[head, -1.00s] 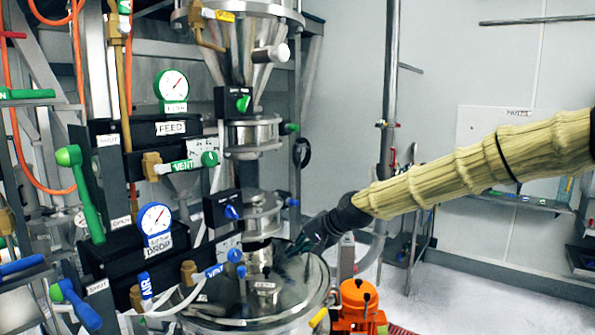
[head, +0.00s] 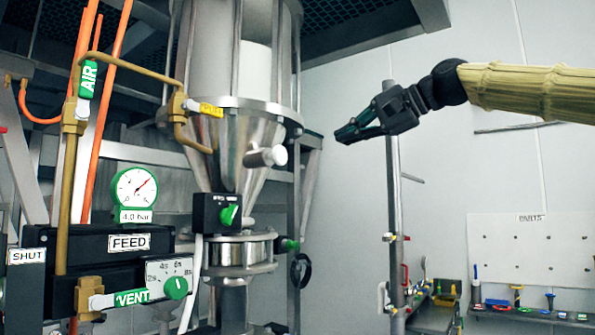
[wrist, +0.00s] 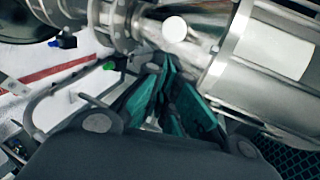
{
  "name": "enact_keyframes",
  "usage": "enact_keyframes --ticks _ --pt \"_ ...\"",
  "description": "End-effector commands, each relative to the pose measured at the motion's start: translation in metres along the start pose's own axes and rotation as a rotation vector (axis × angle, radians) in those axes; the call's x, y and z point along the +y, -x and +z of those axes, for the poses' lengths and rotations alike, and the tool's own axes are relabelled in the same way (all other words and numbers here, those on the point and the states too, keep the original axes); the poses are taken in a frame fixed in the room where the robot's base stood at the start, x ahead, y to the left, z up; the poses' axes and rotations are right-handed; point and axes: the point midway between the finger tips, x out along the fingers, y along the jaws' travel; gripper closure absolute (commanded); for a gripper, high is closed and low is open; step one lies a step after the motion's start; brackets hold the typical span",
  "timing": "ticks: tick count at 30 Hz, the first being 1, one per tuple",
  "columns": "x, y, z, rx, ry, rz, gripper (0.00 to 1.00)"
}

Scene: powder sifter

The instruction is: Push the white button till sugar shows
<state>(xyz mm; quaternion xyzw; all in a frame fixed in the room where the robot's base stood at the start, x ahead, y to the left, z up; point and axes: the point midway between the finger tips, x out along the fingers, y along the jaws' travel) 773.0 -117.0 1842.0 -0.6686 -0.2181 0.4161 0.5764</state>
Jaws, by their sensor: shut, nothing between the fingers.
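The white button (head: 279,155) is the round white end of a short metal stub on the right side of the steel cone (head: 232,148). In the wrist view the white button (wrist: 174,29) faces the camera, beyond and above the fingertips. My gripper (head: 340,136) is shut and empty, with dark fingers and teal pads. In the head view it is to the right of the button and slightly higher, with a visible gap in the picture. It also shows in the wrist view (wrist: 165,72). I cannot make out sugar.
A tall steel cylinder (head: 210,50) stands above the cone; a white rectangular panel (wrist: 273,47) shows on it in the wrist view. A green-knobbed black box (head: 216,212) is below. Gauge (head: 134,187) and pipes crowd the left. A vertical pole (head: 393,200) stands right.

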Motion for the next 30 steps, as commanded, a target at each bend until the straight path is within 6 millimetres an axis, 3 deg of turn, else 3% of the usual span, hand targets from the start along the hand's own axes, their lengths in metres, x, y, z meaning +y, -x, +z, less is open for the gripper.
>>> enact_keyframes --ticks 5,14,30 --pt "-0.003 0.001 0.006 -0.004 0.005 -0.002 1.0" --pt "0.001 -0.025 -0.008 -0.008 -0.003 0.008 1.0" --pt "0.0 -0.108 -0.008 -0.005 -0.005 0.007 1.0"
